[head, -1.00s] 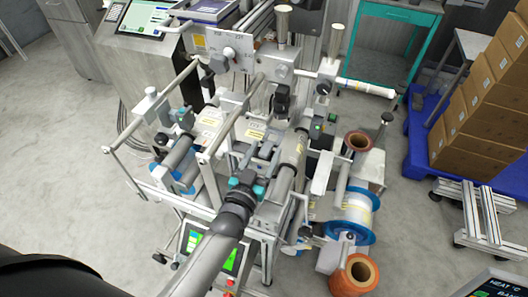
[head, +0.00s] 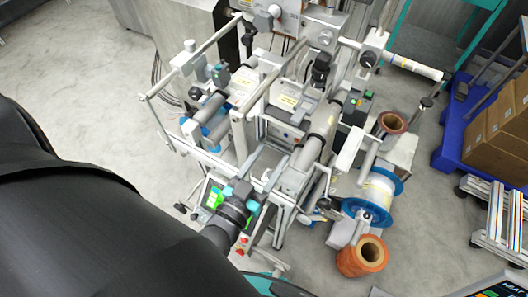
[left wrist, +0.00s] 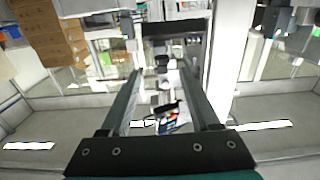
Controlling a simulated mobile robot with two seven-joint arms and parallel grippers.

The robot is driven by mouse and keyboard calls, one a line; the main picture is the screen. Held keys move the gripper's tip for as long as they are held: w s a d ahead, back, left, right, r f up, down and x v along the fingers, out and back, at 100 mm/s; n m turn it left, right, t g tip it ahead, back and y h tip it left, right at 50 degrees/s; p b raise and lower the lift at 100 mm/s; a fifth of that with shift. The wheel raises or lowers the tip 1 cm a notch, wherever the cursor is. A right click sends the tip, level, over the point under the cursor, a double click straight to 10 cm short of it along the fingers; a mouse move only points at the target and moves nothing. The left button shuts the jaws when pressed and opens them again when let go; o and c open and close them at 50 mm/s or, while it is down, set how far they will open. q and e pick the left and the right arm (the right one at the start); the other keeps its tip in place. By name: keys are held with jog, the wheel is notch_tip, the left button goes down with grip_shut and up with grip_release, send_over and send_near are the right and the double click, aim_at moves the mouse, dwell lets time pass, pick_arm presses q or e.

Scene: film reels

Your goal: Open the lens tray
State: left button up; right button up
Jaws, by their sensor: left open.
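I cannot make out a lens tray in either view. A white machine with rollers and rails (head: 240,135) fills the middle of the head view. My left gripper (head: 238,188) is at its front, in front of a lit green screen (head: 213,196) that it partly covers. My left arm hides the lower left of that view. In the left wrist view, my left gripper (left wrist: 160,78) has two long fingers set well apart, with nothing held between them. Small, blurred equipment shows beyond them. My right gripper is not in view.
Orange-brown reels (head: 362,256) and a blue-flanged white spool (head: 375,196) stand at the machine's right. A blue pallet (head: 452,135) with brown boxes (head: 498,140) is at the far right. Grey floor (head: 90,70) is open at the left.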

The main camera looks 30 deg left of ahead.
pick_arm(q)
jog(key=shift+s, duration=1)
jog(key=shift+w, duration=0.1)
